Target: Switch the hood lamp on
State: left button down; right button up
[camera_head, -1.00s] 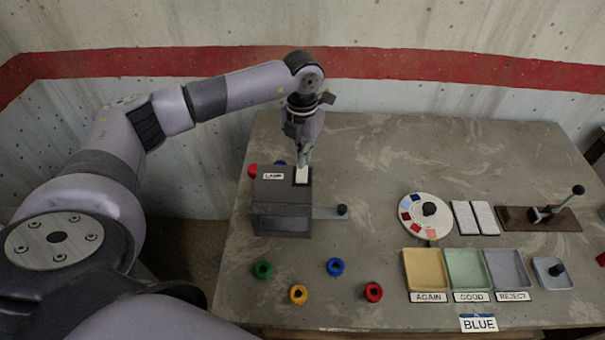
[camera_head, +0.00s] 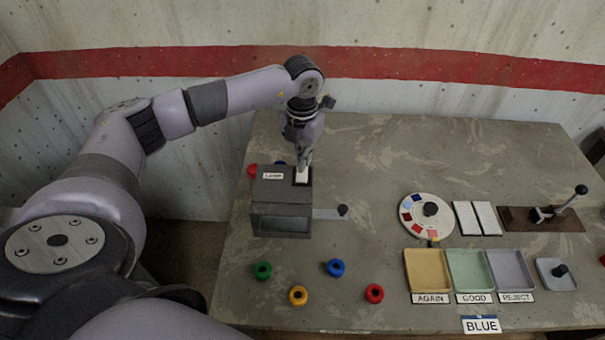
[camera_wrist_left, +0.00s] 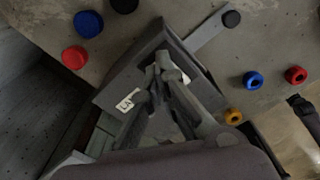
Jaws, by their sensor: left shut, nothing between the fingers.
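The hood (camera_head: 281,215) is a grey box on the table, with a dark opening in its front and a white label reading LAMP (camera_head: 273,176) on its top. A white rocker switch (camera_head: 301,176) sits on the top right of the hood. My left gripper (camera_head: 303,163) is shut and empty, pointing down with its tips at or just above the switch; I cannot tell whether they touch. In the left wrist view the closed fingers (camera_wrist_left: 163,62) are over the hood top (camera_wrist_left: 130,75) and hide most of the switch.
A flat arm with a black knob (camera_head: 343,211) sticks out to the hood's right. Green (camera_head: 263,271), yellow (camera_head: 298,295), blue (camera_head: 335,268) and red (camera_head: 374,293) rings lie in front. A colour wheel (camera_head: 427,216) and trays (camera_head: 429,271) stand right. The back right is clear.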

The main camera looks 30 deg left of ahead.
pick_arm(q)
jog(key=shift+s+f+b, duration=0.1)
jog(key=shift+f+b, duration=0.2)
jog(key=shift+f, duration=0.1)
jog(key=shift+r+p, duration=0.55)
jog(key=shift+r, duration=0.2)
jog(key=shift+r+p, duration=1.6)
jog(key=shift+r, duration=1.2)
jog(key=shift+f, duration=0.1)
